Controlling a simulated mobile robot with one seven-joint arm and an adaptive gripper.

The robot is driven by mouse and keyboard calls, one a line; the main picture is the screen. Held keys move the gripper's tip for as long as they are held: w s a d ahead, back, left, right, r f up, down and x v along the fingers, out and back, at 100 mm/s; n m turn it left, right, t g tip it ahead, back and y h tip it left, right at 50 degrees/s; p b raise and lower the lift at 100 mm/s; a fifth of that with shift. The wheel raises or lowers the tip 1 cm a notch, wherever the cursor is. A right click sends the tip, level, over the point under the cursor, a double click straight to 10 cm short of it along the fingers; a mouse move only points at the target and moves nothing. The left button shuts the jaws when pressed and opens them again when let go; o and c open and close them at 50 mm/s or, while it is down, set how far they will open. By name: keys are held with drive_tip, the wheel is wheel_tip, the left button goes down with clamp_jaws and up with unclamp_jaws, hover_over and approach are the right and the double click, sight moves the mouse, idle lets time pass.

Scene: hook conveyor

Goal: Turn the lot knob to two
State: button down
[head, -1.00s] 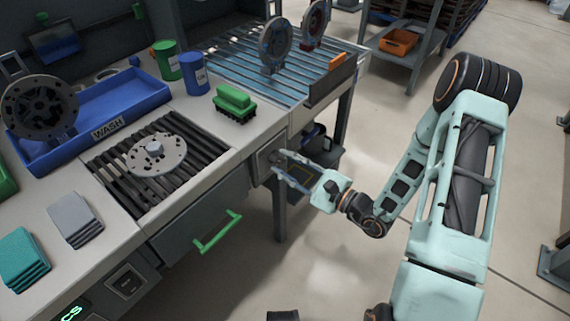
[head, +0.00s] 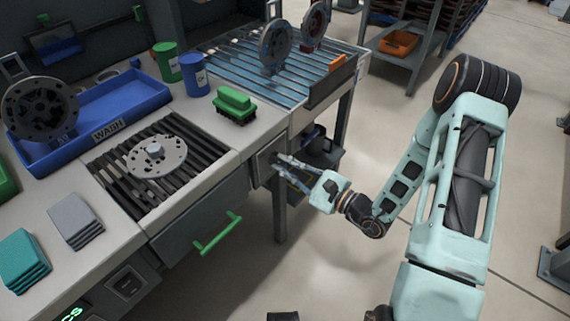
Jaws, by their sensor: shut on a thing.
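My gripper (head: 279,168) reaches to the small grey panel (head: 262,158) on the bench front, right of the green-handled drawer. Its fingertips meet at the panel face and are shut on the lot knob there. The knob is almost wholly hidden by the fingers. Its pointer and any numbers around it are too small or covered to read, so I cannot tell its setting.
The drawer's green handle (head: 217,233) sticks out left of my gripper. A bench leg (head: 280,215) stands just below it. A green brush (head: 235,105) lies on the worktop above.

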drive_tip(key=m+p, duration=0.2)
drive_tip(key=m, duration=0.2)
drive_tip(key=shift+d+r, duration=0.1)
drive_tip(key=shift+r, duration=0.05)
drive_tip(key=m+p, duration=0.3)
drive_tip(key=m, duration=0.2)
drive_tip(key=shift+w, duration=0.1)
drive_tip(key=shift+f+m+p, duration=0.2)
drive_tip(key=shift+m+p, duration=1.7)
drive_tip(key=shift+m, duration=2.3)
drive_tip(key=c, duration=2)
unclamp_jaws()
drive_tip(key=shift+w, duration=0.1)
drive_tip(key=shift+o, duration=0.2)
drive_tip(key=shift+d, duration=0.15)
